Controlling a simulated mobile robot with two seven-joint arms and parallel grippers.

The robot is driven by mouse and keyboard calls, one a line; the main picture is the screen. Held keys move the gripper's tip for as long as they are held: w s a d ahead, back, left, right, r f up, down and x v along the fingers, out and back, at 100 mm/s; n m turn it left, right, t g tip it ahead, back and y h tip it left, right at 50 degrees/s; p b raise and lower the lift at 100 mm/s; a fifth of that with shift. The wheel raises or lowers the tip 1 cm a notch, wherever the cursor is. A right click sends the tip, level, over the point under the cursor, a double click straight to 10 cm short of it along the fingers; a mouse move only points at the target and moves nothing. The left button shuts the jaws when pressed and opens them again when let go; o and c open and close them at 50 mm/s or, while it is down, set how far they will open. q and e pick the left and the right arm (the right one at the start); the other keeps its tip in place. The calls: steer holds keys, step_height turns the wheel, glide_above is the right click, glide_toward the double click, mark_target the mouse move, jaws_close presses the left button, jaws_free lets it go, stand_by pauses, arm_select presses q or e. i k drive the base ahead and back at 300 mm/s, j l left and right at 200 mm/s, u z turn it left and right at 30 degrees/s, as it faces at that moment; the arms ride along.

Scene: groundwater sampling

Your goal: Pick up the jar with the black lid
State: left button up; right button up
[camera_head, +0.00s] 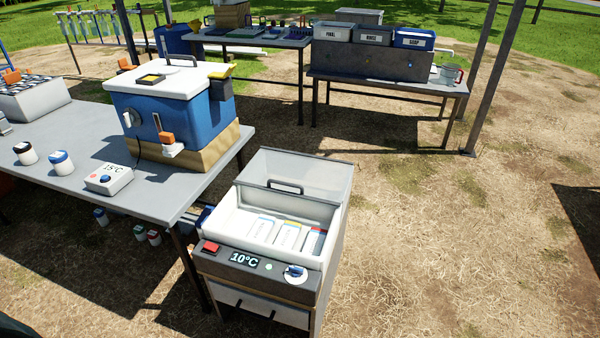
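A small white jar with a black lid (25,153) stands upright on the grey table (105,142) at the left. A similar white jar with a dark blue lid (61,163) stands just to its right, a small gap apart. Neither of my grippers can be made out in this view, so nothing shows as held.
A thermometer box (109,179) reading 15°C and a blue cooler (172,105) stand to the right on the same table. An open 10°C chest (276,235) stands beside the table. Several jars sit below it. Dry ground at the right is clear.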

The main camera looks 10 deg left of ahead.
mark_target(28, 155)
steer(key=u, duration=2.05)
steer(key=i+j+u, duration=0.3)
steer(key=i, duration=0.55)
steer(key=i+u, duration=0.35)
steer(key=i, duration=0.5)
steer(key=i+z, duration=0.3)
steer(key=i+j+z, duration=0.3)
steer(key=i, duration=0.2)
steer(key=i+j+z, duration=0.45)
steer(key=z, duration=0.3)
steer(key=i+j+z, duration=0.2)
steer(key=z, duration=0.2)
steer(key=i+j+z, duration=0.2)
steer(key=z, duration=0.25)
